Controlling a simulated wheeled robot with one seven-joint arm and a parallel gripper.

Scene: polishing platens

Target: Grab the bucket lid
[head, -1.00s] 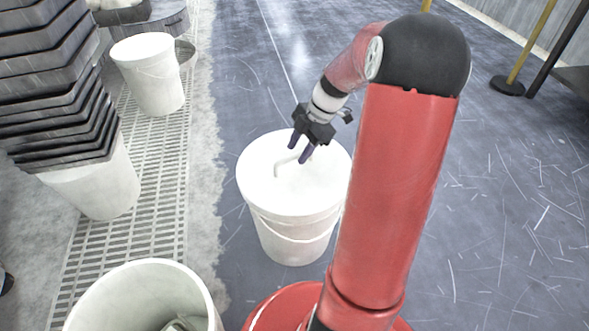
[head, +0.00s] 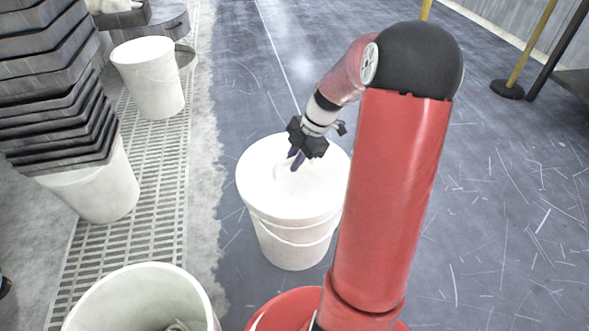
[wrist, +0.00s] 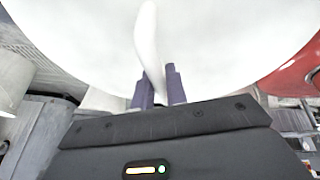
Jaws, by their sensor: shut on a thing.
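The bucket lid (head: 262,185) is white and round and sits on top of a white bucket (head: 292,247) in the middle of the head view. A raised white handle stands on the lid; it shows in the wrist view (wrist: 148,45) running up from between my fingers. My gripper (head: 296,165) is over the lid's middle with its purple fingers pointing down. In the wrist view the two fingers (wrist: 160,88) are closed on the lid's handle, one on each side. The handle's lower end is partly hidden by the fingers.
An open white bucket (head: 205,301) stands at the front left. Another white bucket (head: 150,85) stands at the back left. Stacked dark trays (head: 50,100) rest on a white bucket (head: 105,190) at the left. The floor to the right (head: 500,220) is clear.

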